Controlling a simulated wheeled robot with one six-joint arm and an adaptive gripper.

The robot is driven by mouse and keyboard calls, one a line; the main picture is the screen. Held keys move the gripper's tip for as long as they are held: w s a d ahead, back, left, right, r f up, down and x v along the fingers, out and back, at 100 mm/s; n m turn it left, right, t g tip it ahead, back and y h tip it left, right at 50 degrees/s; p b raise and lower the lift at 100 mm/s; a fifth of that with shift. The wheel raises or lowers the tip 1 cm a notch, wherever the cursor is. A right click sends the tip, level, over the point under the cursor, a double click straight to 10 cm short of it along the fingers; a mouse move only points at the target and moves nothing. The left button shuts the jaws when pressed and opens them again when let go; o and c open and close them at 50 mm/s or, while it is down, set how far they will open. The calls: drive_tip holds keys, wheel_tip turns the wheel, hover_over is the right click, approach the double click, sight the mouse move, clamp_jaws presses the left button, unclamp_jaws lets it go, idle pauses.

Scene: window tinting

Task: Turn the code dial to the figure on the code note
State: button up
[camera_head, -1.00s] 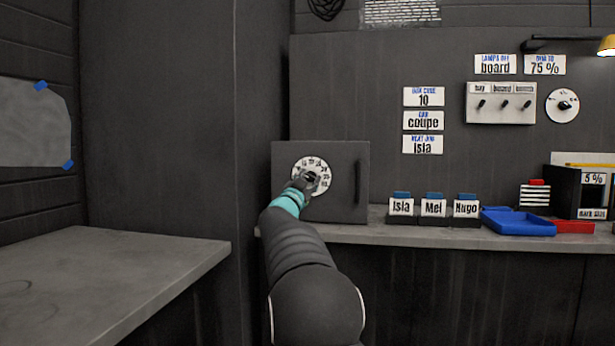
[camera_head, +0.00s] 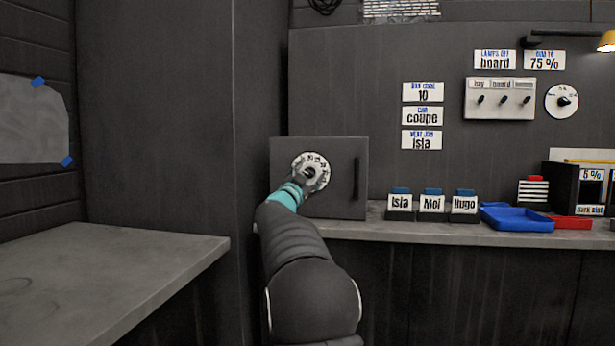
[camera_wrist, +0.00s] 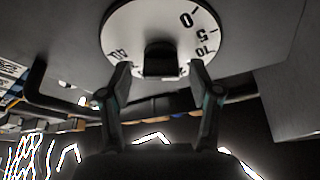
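The code dial (camera_head: 322,163) is a round white disc with black figures on the front of a grey box (camera_head: 343,208). In the wrist view the dial (camera_wrist: 130,35) shows 0, 5 and 10 on its right side, and its dark knob (camera_wrist: 160,62) sits between my fingertips. My gripper (camera_head: 302,180) is at the dial's lower left in the head view. In the wrist view my gripper (camera_wrist: 157,68) is open, with a finger on each side of the knob and visible gaps. The knob's pointer setting is unclear. The code note (camera_head: 423,92) reads 10.
The box has a dark vertical handle (camera_head: 357,178) at right. Name-labelled holders (camera_head: 432,204) and a blue tray (camera_head: 517,222) stand on the counter (camera_head: 440,234). A switch panel (camera_head: 500,99) and another dial (camera_head: 562,102) are on the wall. A grey bench (camera_head: 100,275) is at left.

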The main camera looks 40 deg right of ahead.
drive_tip(key=shift+a, duration=0.1)
drive_tip(key=v, duration=1.2)
drive_tip(key=shift+f, duration=0.1)
